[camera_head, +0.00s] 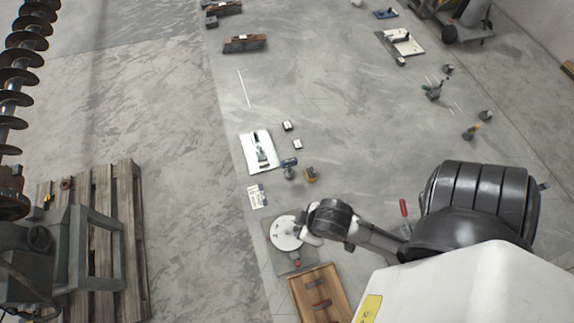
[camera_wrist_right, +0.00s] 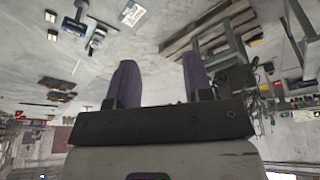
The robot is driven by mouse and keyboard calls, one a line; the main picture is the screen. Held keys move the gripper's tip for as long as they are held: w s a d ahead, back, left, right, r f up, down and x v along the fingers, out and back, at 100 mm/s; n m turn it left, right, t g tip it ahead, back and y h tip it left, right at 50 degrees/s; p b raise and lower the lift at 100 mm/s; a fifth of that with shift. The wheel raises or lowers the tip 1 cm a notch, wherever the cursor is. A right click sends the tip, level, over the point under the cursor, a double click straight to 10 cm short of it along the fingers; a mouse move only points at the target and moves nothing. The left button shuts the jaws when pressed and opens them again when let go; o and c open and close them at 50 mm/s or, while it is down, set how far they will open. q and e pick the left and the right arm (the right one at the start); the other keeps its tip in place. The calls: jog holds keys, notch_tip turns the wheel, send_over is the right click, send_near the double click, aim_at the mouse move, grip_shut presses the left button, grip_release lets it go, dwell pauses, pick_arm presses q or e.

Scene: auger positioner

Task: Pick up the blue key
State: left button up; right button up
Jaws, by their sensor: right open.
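I cannot make out a blue key in either view. My right gripper (camera_wrist_right: 159,78) shows in the right wrist view with its two dark fingers wide apart. Only grey floor shows between them, with nothing held. In the head view my right arm reaches in from the right, and its gripper cannot be made out there. A small blue tool (camera_head: 288,164), perhaps a drill, lies on the floor beyond the arm. My left gripper is not in view.
A wooden pallet (camera_head: 140,235) with a grey metal frame stands at left, beside a large auger (camera_head: 14,100). The floor left of the board is clear.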

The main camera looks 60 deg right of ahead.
jog(key=shift+d, duration=0.1)
dwell(0.3)
jog(key=shift+o, duration=0.7)
